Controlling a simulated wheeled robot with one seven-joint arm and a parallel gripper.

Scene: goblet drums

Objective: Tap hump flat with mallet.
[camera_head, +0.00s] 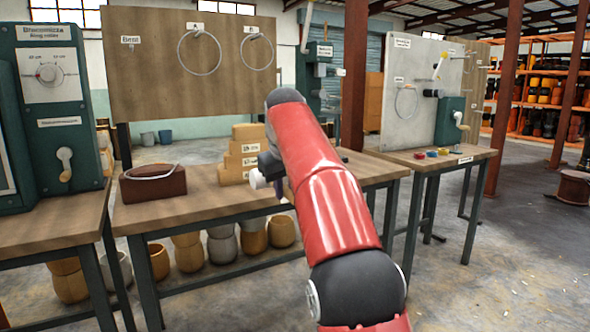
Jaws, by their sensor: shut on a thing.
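A thin metal ring (151,170) lies on top of a dark brown block (154,187) at the left part of the middle bench. The hump on it is too small to make out clearly. My gripper (268,172) is over the bench, right of the block and apart from it, mostly hidden behind my red arm. It is shut on what looks like the mallet, whose pale blunt end (257,179) juts out to the left. The mallet's handle and my fingertips are hidden.
Stacked tan boxes (240,155) stand behind my gripper. A board (190,62) above the bench carries two hanging rings, labelled A and B. A green machine (55,110) stands at the left. The bench between block and boxes is clear.

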